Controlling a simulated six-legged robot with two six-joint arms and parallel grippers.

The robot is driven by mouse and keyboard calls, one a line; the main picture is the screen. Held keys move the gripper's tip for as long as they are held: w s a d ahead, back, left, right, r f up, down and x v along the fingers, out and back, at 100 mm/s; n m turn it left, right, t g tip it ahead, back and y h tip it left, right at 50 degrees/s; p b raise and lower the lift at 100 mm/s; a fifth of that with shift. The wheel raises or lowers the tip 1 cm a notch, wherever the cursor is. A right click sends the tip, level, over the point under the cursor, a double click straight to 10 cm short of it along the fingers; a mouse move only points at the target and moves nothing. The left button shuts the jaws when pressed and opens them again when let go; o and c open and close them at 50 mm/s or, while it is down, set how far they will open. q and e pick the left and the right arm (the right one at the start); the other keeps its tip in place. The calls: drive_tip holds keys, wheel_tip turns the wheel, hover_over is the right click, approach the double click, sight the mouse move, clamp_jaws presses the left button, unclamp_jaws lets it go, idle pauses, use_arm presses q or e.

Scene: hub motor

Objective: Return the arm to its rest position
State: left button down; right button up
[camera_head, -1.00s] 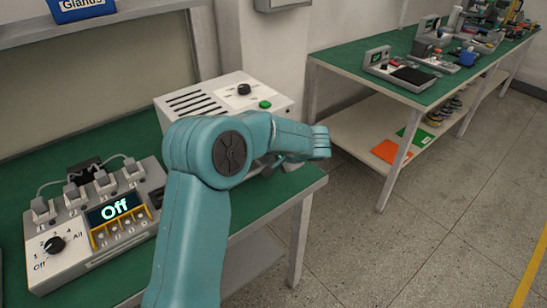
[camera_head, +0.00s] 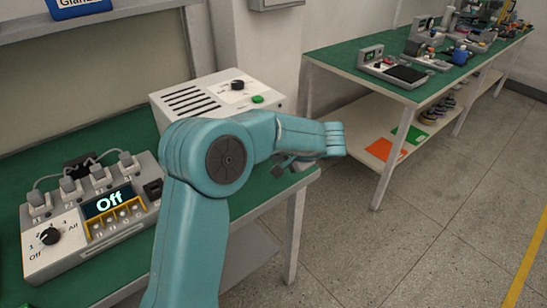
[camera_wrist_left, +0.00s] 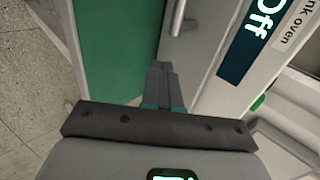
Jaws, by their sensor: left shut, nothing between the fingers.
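My left arm rises from the bottom of the head view and bends right at its elbow. My left gripper (camera_head: 292,165) is partly hidden by its own wrist, over the right end of the green-topped bench (camera_head: 115,152). In the left wrist view its dark fingers (camera_wrist_left: 163,88) are closed together and hold nothing. Beyond the fingers there, a white oven front (camera_wrist_left: 215,55) shows a lit "Off" display (camera_wrist_left: 252,40) and a cut-off label ending in "oven". My right gripper is not in view.
A white box with a green button (camera_head: 257,99) stands behind my arm. A charger-like unit reading "Off" (camera_head: 105,205) sits at left. A second green-topped table (camera_head: 430,83) with several devices stands at upper right. Open floor (camera_head: 400,250) lies between and in front.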

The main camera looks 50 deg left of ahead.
use_arm(q)
drive_tip(key=v, duration=0.6)
drive_tip(key=shift+r, duration=0.2)
drive_tip(key=shift+d, duration=0.1)
drive_tip(key=s+d+f+m+g+h+p, duration=0.15)
drive_tip(key=d+f+h, duration=0.25)
drive_tip(key=d+f, duration=0.45)
drive_tip(key=s+d+f+m+t+h+p, duration=0.15)
drive_tip(key=s+d+f+h, duration=0.35)
drive_tip(key=f, duration=0.6)
drive_tip(key=s+d+f+n+h+p, duration=0.2)
drive_tip(key=s+d+f+n, duration=0.1)
drive_tip(key=s+d, duration=0.4)
drive_tip(key=s+d+f+n+h+p, duration=0.2)
drive_tip(key=s+d+f+n, duration=0.1)
drive_tip(key=s+d+f, duration=0.3)
drive_tip(key=shift+s+d+p, duration=0.3)
drive_tip(key=shift+s+d, duration=0.45)
drive_tip(key=shift+a+f, duration=0.1)
drive_tip(key=shift+a, duration=0.05)
